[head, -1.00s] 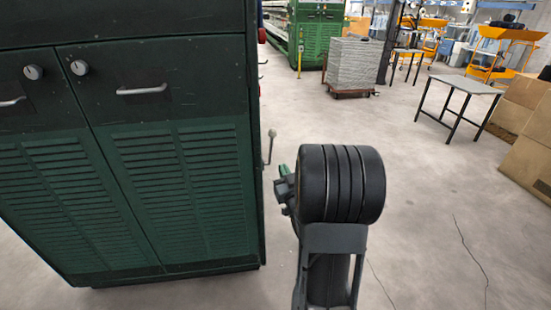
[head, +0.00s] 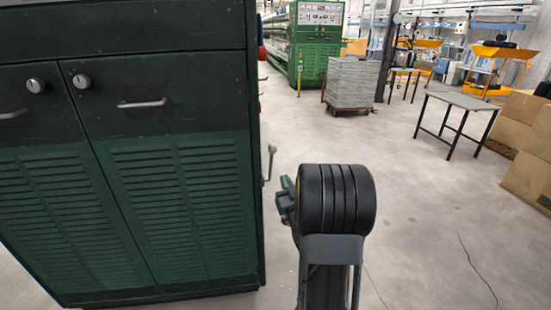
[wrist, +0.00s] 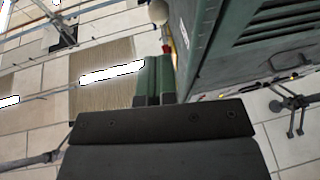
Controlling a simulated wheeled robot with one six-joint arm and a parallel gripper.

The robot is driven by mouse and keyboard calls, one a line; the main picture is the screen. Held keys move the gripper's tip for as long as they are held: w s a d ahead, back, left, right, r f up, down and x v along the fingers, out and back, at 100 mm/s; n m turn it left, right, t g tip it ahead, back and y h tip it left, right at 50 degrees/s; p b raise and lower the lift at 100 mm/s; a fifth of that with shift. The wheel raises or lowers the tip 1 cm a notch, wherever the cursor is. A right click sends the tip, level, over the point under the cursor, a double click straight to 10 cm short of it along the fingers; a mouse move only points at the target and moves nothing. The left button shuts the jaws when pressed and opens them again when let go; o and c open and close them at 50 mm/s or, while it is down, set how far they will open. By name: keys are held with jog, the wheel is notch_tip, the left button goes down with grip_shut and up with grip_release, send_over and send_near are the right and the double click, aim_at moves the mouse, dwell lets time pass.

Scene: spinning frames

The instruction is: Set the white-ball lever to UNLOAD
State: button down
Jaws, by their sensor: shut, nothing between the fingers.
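A thin lever with a pale ball knob (head: 272,149) stands upright at the right side of the green cabinet (head: 175,200) in the head view. My gripper (head: 286,183) is just right of and a little below that knob in the picture, partly hidden behind my wrist. A small gap shows between them. In the wrist view my green fingers (wrist: 157,62) are together and hold nothing. A pale rounded thing (wrist: 158,12) shows beyond them at the top edge; I cannot tell whether it is the knob. No UNLOAD marking is readable.
The cabinet's side (wrist: 205,45) is close to the fingers in the wrist view. A small red part (head: 262,53) sticks out higher on the cabinet's side. Open floor (head: 400,190) lies to the right, with a grey table (head: 465,101) and cardboard boxes (head: 525,125) further off.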

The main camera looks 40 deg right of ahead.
aim_at(274, 152)
jog(key=x, duration=1)
jog(key=shift+w, duration=0.1)
